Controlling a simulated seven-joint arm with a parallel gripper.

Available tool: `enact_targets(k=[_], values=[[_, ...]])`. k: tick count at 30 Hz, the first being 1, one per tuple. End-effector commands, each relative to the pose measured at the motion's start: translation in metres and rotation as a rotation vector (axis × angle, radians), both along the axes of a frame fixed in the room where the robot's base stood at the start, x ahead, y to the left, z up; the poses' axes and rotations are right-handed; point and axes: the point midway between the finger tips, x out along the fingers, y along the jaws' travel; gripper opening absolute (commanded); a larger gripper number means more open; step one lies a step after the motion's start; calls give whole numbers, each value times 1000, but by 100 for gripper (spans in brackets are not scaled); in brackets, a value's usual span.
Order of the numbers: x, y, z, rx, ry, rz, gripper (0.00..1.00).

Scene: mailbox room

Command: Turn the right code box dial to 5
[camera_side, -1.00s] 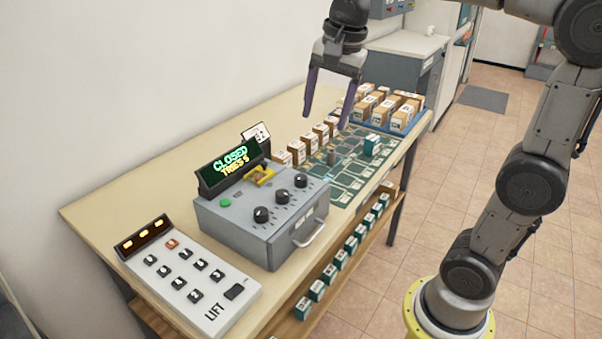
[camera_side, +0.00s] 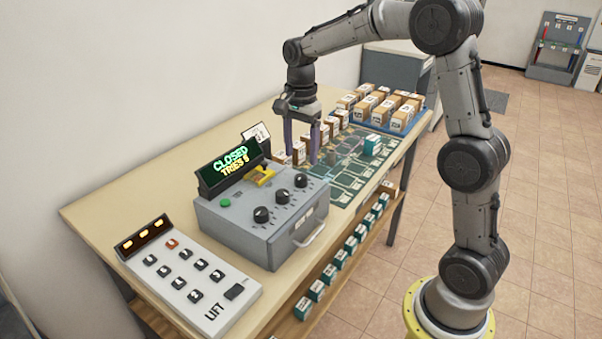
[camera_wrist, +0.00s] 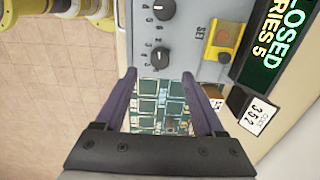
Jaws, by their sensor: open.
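The grey code box (camera_side: 262,238) stands on the table with three black dials in a row on its sloped top. The right dial (camera_side: 301,181) is nearest the green board; it also shows in the wrist view (camera_wrist: 160,57), with numbers around it too small to read surely. The middle dial (camera_side: 282,196) and left dial (camera_side: 261,214) sit beside it. The display (camera_side: 233,162) reads CLOSED, TRIES 5. My gripper (camera_side: 301,158) is open and empty, pointing down just above and behind the right dial in the side view. In the wrist view its fingers (camera_wrist: 159,75) point just short of that dial.
A yellow switch (camera_side: 265,175) and a green button (camera_side: 225,203) are on the box. A white card (camera_side: 256,132) stands behind it. A LIFT keypad (camera_side: 190,280) lies left. Small boxes and a green board (camera_side: 345,180) lie right.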

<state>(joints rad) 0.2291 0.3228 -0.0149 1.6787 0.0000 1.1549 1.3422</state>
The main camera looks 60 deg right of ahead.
Motion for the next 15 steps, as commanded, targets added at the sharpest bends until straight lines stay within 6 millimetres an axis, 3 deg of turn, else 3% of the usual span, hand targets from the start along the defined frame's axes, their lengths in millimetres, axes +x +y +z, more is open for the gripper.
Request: enact_targets(k=[6, 15], values=[[-1, 0, -41, 1, 5, 0, 71], [0, 0, -66, 0, 1, 0, 71]])
